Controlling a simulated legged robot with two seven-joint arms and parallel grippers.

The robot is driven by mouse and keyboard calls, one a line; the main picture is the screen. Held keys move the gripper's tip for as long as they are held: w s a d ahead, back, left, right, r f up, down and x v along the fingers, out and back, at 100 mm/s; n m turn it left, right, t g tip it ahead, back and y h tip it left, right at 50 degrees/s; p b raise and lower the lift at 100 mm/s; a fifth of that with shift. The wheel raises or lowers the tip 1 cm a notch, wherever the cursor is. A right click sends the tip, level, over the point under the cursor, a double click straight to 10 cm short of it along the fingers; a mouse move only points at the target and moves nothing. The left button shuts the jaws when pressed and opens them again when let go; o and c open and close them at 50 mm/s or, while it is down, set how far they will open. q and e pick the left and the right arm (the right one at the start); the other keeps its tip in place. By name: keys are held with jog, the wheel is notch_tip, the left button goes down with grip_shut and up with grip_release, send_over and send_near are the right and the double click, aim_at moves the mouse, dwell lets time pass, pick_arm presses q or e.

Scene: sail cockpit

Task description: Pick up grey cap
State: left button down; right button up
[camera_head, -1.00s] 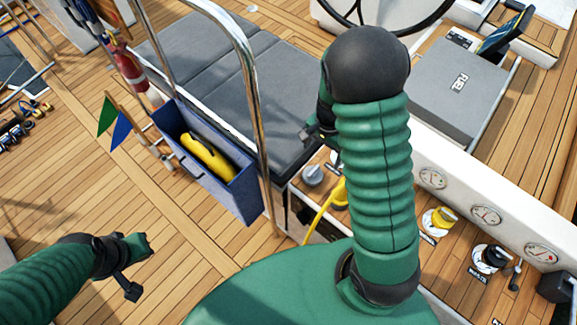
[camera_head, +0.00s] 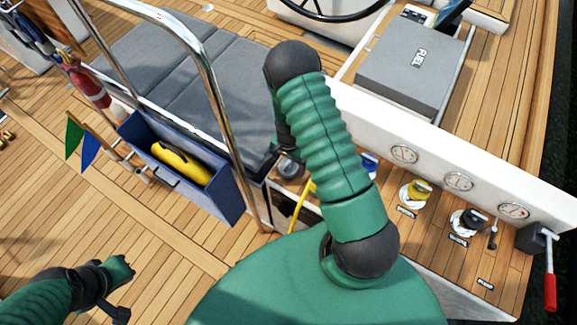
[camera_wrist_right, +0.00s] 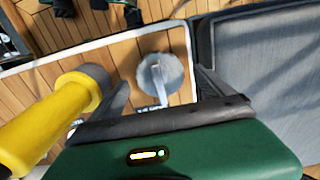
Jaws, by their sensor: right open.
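The grey cap (camera_head: 289,167) is a small round disc with a raised grip. It sits on the wooden deck strip beside the grey cushions, partly hidden by my right arm in the head view. In the right wrist view the grey cap (camera_wrist_right: 158,70) shows whole, between and beyond the fingers. My right gripper (camera_wrist_right: 161,80) is open and empty, its fingers on either side of the cap in the picture; whether they touch it I cannot tell. My left gripper (camera_head: 126,287) is low at the left over bare deck; its jaw state is unclear.
A yellow cylinder with a grey end (camera_wrist_right: 60,112) lies close left of the right gripper. A grey cushion (camera_wrist_right: 262,75) is on its right. A steel rail (camera_head: 213,85) and a blue box (camera_head: 215,198) stand left of the right arm. A white gauge panel (camera_head: 430,160) lies to the right.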

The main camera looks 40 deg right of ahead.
jog(key=shift+f, duration=0.65)
jog(key=shift+a+r, duration=0.1)
jog(key=c, duration=1.6)
jog(key=shift+w+r, duration=0.1)
jog(key=shift+c, duration=0.2)
jog(key=shift+r, duration=0.65)
jog(key=shift+s+a+r+b, duration=0.15)
jog(key=shift+r+b, duration=0.1)
jog(key=shift+r, duration=0.25)
jog(key=shift+s+a+r+b, duration=0.1)
jog(key=shift+r+b, duration=0.15)
jog(key=shift+r, duration=0.25)
jog(key=s+a+r, duration=0.4)
jog(key=s+a, duration=0.6)
jog(key=a, duration=0.1)
jog(key=shift+a+r, duration=0.25)
